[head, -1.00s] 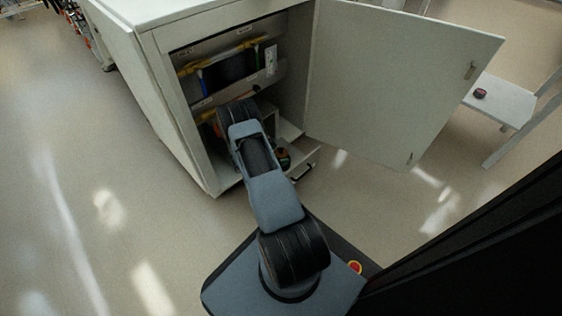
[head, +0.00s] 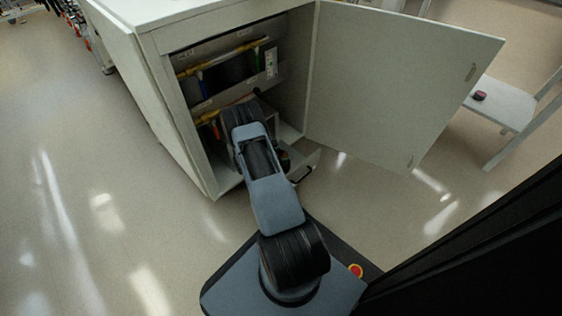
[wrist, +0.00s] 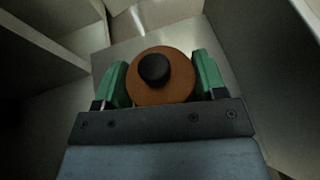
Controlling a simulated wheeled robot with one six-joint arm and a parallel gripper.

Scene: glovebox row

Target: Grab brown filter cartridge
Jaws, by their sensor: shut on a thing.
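The brown filter cartridge (wrist: 178,87) is in the middle of the wrist view, a round orange-brown body with a black knob on its top. My gripper (wrist: 162,82) has one green finger on each side of it and is shut on it. A flat light surface shows beyond the cartridge; I cannot tell whether the cartridge touches it. In the head view my arm reaches into the open cabinet (head: 180,120) and hides the gripper and cartridge.
The cabinet door (head: 400,85) stands open to the right. Pale panels stand close on both sides in the wrist view. A pulled-out drawer with a dark handle (head: 303,174) is at the cabinet's lower front. A small white table (head: 505,105) with a dark red item (head: 480,96) stands at the right. Floor at the left is clear.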

